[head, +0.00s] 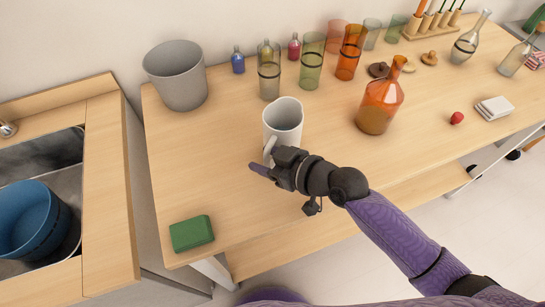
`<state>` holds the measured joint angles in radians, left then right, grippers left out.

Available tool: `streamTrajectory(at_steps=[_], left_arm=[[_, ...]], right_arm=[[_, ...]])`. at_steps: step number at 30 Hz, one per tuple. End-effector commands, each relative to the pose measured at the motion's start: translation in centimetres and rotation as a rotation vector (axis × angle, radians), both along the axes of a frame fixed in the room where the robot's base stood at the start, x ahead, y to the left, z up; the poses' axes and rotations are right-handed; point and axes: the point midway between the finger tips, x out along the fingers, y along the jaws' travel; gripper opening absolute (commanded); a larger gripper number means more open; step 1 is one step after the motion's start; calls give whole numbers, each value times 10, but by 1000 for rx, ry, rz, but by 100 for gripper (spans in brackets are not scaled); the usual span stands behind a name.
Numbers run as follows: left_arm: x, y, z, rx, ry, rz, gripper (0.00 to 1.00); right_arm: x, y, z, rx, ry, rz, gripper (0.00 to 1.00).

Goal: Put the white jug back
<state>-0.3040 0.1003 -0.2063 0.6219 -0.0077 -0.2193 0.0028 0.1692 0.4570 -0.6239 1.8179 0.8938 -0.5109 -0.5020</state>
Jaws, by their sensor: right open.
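The white jug (285,118) stands upright on the wooden table (170,155), left of the middle of the view. Its handle (267,152) points toward the front left. My right gripper (263,161) is at the jug's handle side, with its arm coming in from the lower right. The gripper is open. One dark finger shows left of the handle; whether the handle lies between the fingers or is touched cannot be told. The gripper hides part of the jug's foot. My left gripper is not in view.
A grey bucket (178,80) stands at the back left. A green sponge (192,233) lies front left. The table between sponge and bucket is clear.

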Motion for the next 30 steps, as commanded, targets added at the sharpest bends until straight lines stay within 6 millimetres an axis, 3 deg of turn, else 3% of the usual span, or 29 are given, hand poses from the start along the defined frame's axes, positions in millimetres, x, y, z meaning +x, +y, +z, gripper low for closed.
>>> streamTrajectory(at_steps=[7, 19, 30], left_arm=[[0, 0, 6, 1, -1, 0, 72], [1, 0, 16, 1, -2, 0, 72], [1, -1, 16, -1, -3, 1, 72]], right_arm=[[-7, -9, 8, -3, 0, -1, 53], [-61, -77, 42, -6, 2, 1, 53], [-69, -87, 49, 0, 0, 1, 53]])
